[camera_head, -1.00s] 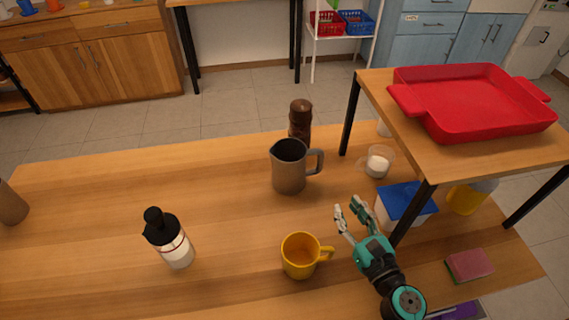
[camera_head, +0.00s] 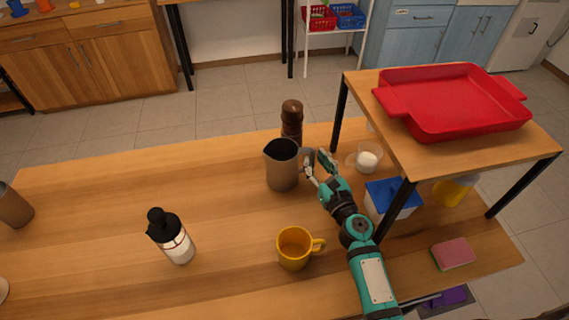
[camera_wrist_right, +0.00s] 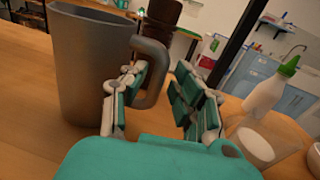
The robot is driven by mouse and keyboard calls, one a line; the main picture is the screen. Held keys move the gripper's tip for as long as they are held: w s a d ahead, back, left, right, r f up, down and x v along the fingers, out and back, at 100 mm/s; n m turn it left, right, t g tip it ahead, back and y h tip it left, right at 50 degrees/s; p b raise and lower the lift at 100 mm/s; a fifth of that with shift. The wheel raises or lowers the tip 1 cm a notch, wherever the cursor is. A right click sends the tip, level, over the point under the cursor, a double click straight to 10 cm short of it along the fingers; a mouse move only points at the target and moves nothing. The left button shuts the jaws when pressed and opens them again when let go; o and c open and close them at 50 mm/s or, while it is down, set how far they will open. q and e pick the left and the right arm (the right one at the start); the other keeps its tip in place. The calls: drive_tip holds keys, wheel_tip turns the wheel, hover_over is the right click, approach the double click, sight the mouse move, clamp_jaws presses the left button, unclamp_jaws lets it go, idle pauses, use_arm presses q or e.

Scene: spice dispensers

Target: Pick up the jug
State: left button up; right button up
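The jug (camera_head: 282,166) is grey-brown with a dark inside and a handle on its right side. It stands upright on the wooden table. My right gripper (camera_head: 317,163) is at the jug's handle, on the right side. In the right wrist view, the jug (camera_wrist_right: 88,70) fills the left part. Its handle (camera_wrist_right: 155,70) lies between the open fingers of my right gripper (camera_wrist_right: 165,85), closer to the left finger. Whether the left finger touches the handle I cannot tell. My left gripper is not in view.
A brown pepper mill (camera_head: 291,118) stands just behind the jug. A yellow mug (camera_head: 294,248) and a black-capped bottle (camera_head: 172,238) stand in front. To the right are a glass cup (camera_head: 368,158), a blue-lidded box (camera_head: 392,198) and a raised shelf with a red tray (camera_head: 455,98).

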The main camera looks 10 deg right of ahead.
drive_tip(key=w, duration=0.2)
drive_tip(key=shift+w+a, duration=0.25)
drive_tip(key=shift+w, duration=0.1)
clamp_jaws()
drive_tip(key=shift+r, duration=0.15)
idle(0.3)
